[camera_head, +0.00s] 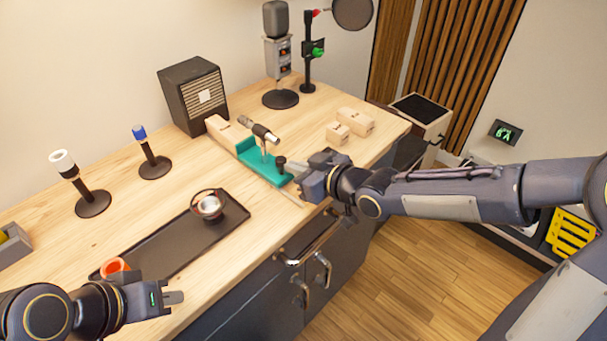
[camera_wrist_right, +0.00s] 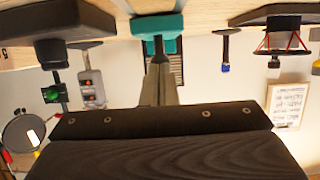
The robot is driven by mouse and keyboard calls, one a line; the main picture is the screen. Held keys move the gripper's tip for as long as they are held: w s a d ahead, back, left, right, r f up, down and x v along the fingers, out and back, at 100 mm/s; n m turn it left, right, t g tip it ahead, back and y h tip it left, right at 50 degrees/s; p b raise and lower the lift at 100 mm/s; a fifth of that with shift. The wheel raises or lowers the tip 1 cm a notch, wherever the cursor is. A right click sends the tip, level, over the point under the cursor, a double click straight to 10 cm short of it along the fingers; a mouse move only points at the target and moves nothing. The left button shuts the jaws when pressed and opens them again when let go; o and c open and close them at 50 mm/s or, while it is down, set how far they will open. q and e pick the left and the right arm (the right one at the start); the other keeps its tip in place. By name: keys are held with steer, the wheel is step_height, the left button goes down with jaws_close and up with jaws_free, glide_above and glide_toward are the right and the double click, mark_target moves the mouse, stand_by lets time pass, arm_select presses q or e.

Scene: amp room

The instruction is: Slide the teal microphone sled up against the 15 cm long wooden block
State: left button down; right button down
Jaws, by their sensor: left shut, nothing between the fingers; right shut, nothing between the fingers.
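The teal microphone sled (camera_head: 262,164) lies on the wooden table with a microphone (camera_head: 259,132) on its post and a black knob at its near end. A pale wooden block (camera_head: 222,130) lies by its far end; whether they touch I cannot tell. My right gripper (camera_head: 303,187) is shut and empty at the sled's near end; contact is unclear. In the right wrist view the sled (camera_wrist_right: 157,24) is just beyond the shut fingers (camera_wrist_right: 160,65). My left gripper (camera_head: 178,298) is shut and empty at the table's front left.
Two shorter wooden blocks (camera_head: 355,121) (camera_head: 337,133) lie right of the sled. A black speaker (camera_head: 193,94) stands behind the block. A dark tray (camera_head: 170,246) holds a metal cup (camera_head: 208,206) and orange ring (camera_head: 115,266). Microphone stands (camera_head: 154,164) (camera_head: 93,204) are at left.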

arm_select(q)
steer(key=shift+f, duration=0.3)
arm_select(e)
steer(key=shift+w+a+f, duration=0.1)
steer(key=shift+w+a, duration=0.1)
steer(key=shift+w, duration=0.05)
arm_select(q)
steer(key=shift+s+d+b, duration=0.1)
steer(key=shift+b, duration=0.25)
arm_select(e)
steer(key=shift+a, duration=0.1)
arm_select(q)
steer(key=shift+s+d+f, duration=0.1)
steer(key=shift+d+f, duration=0.05)
arm_select(e)
steer(key=shift+w+r, duration=0.1)
steer(key=shift+r, duration=0.1)
steer(key=shift+a+r, duration=0.15)
